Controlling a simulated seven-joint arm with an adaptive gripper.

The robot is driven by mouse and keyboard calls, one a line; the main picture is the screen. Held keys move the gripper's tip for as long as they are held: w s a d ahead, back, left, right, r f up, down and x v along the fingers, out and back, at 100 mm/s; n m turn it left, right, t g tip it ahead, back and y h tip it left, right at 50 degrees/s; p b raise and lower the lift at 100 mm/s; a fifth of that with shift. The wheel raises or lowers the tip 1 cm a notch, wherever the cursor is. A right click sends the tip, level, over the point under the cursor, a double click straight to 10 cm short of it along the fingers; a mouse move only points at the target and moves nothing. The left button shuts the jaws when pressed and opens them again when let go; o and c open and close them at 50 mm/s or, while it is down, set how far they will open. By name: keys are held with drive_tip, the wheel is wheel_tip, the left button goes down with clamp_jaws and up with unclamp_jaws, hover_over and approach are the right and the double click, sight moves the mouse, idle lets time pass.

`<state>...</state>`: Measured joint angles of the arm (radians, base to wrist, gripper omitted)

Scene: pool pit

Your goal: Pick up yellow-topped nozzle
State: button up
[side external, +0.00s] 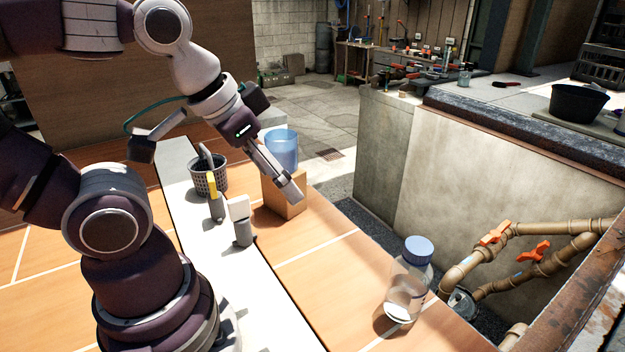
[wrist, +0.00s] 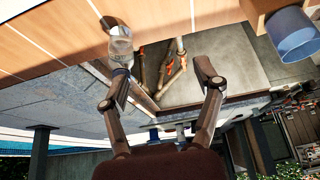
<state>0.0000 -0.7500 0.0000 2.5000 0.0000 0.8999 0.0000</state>
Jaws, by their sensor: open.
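The yellow-topped nozzle (side external: 213,189) stands on the pale strip of the worktop in the side external view, with a grey lower body. It is between a dark mesh cup and a white-topped grey nozzle (side external: 240,220). My gripper (side external: 216,171) is open and empty, with its fingers spread wide above the worktop. One finger appears in front of the wooden block in this view. In the wrist view, my gripper (wrist: 160,82) faces the pit and a bottle. I cannot make out the yellow-topped nozzle there.
The mesh cup (side external: 209,180) holds a dark-handled item. A blue translucent cup (side external: 282,148) sits on the wooden block (side external: 284,203). A clear bottle with a blue cap (side external: 408,285) stands near the worktop's right edge. Beyond lies the pit with pipes (side external: 500,252) and orange valves.

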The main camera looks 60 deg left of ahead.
drive_tip(key=n+g, duration=0.6)
drive_tip(key=n, duration=1)
hover_over(214, 193)
drive_tip(key=f, duration=0.6)
drive_tip(key=shift+a+f, duration=0.3)
drive_tip(key=shift+a, duration=0.1)
drive_tip(key=f, duration=0.7)
drive_tip(key=a+f, duration=0.1)
drive_tip(key=f, duration=0.2)
drive_tip(key=shift+w+a+f, duration=0.1)
drive_tip(key=shift+w+f, duration=0.05)
drive_tip(key=shift+f, duration=0.1)
clamp_jaws()
